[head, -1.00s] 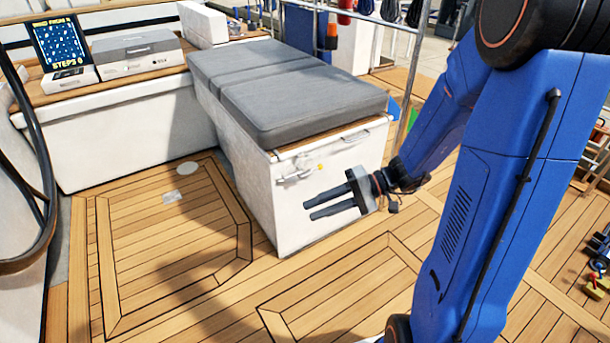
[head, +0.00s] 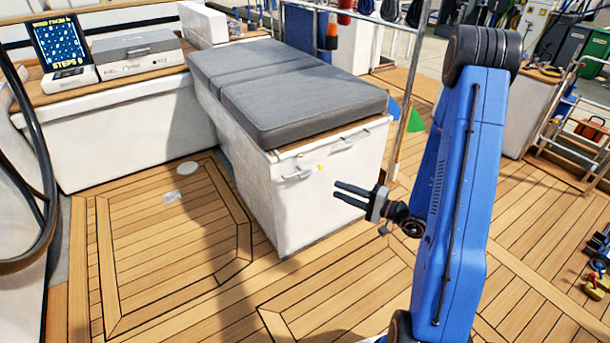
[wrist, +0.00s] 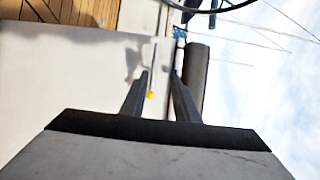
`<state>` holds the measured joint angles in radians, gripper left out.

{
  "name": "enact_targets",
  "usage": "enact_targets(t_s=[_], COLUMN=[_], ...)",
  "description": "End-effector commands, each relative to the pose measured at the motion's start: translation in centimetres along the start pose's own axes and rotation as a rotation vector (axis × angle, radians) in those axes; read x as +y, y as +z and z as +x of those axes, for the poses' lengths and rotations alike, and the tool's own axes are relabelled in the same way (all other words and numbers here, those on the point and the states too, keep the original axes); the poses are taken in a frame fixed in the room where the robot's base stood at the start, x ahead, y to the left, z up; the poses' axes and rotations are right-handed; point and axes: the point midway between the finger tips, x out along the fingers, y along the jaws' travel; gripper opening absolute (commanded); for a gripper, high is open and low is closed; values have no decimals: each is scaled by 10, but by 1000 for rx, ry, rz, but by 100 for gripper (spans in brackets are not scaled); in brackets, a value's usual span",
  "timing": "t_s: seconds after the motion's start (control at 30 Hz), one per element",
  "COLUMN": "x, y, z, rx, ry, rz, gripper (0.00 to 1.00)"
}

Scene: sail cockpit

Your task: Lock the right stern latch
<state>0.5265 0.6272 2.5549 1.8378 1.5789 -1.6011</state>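The white bench locker (head: 325,200) has a grey cushion on top. On its end face I see a pale handle-like fitting (head: 298,175) at the upper left with a small yellow spot (head: 320,167) beside it, and another handle-like fitting (head: 352,140) at the upper right. I cannot tell which is the latch or whether it is locked. My gripper (head: 337,191) is open and empty, in front of the right part of that face and below the fittings. In the wrist view a yellow spot (wrist: 150,94) shows between the fingers.
The grey cushion (head: 290,90) covers the bench top. Metal rails (head: 405,100) stand behind it at the right. A steering wheel rim (head: 45,180) is at the far left. The teak deck (head: 340,285) in front is clear.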

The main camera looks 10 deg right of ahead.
Motion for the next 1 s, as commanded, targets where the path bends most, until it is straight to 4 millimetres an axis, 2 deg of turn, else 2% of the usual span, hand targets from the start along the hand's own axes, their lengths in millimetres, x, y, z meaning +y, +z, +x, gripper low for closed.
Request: enact_targets(t_s=[0.13,0.37,0.57,1.0], x=[13,16,15,15], y=[-14,-18,-18,-22], z=[-6,1,23,86], rx=[57,70,68,68], ry=[-2,-3,-3,-4], rz=[-5,-10,-9,-11], gripper=[28,28,28,28])
